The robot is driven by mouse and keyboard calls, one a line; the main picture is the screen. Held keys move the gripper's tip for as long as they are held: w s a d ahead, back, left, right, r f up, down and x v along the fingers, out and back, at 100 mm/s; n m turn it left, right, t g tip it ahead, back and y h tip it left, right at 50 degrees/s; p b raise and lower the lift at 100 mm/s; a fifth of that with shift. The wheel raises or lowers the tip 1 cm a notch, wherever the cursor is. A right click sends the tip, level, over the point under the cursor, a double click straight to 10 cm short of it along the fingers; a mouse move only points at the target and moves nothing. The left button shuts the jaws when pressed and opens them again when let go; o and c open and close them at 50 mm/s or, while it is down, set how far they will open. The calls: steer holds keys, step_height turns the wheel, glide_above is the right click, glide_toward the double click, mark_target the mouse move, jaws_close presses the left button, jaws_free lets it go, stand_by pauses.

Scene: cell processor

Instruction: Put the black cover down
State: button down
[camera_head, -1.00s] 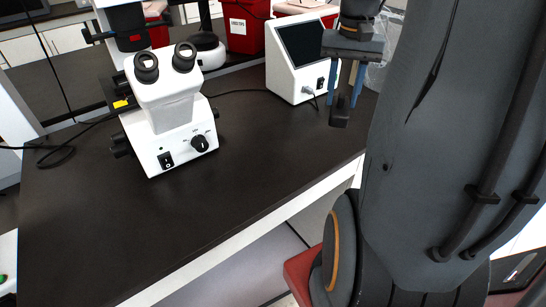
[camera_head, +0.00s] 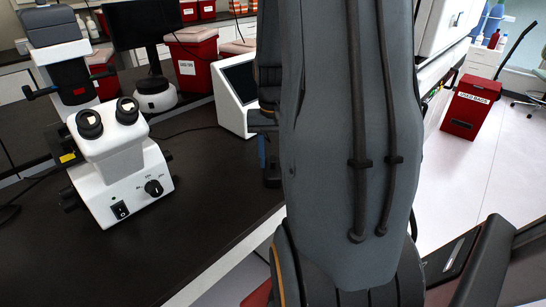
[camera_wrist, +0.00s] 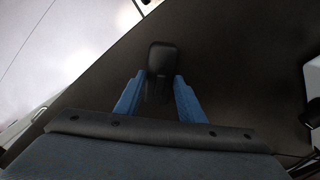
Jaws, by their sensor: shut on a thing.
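The black cover (camera_wrist: 161,58) is a small dark block between the blue fingers of my gripper (camera_wrist: 160,92) in the wrist view. My gripper is shut on it. The dark bench top (camera_wrist: 235,60) lies beyond the cover, and I cannot tell the gap between them. In the head view my gripper (camera_head: 264,152) shows only in part at the left edge of my arm, which hides the rest. The dark end below the blue finger is probably the cover (camera_head: 272,180).
A white microscope (camera_head: 118,165) stands at the left of the black bench (camera_head: 190,225). A white device with a dark screen (camera_head: 232,108) stands close to my gripper. Red bins (camera_head: 195,62) are behind it. The bench front is clear. A red waste bin (camera_head: 470,108) stands on the floor at right.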

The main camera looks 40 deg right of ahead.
mark_target(272, 158)
steer(key=shift+f, duration=0.3)
steer(key=c, duration=1.2)
jaws_free()
steer(key=shift+r, duration=0.1)
step_height(272, 158, up, 12)
steer(key=b, duration=0.3)
steer(key=a+f+n, duration=0.2)
steer(key=a+f, duration=0.2)
steer(key=a, duration=0.4)
steer(key=s+a+f+n+t, duration=0.1)
steer(key=a+f+n, duration=0.2)
steer(key=a, duration=0.5)
steer(key=s+a+f+n, duration=0.1)
steer(key=a+f+n, duration=0.2)
steer(key=a+f, duration=0.2)
steer(key=shift+s+a+f, duration=0.1)
steer(key=shift+s+a, duration=0.05)
steer(key=shift+a, duration=0.7)
steer(key=shift+s+a, duration=0.1)
steer(key=shift+a, duration=0.7)
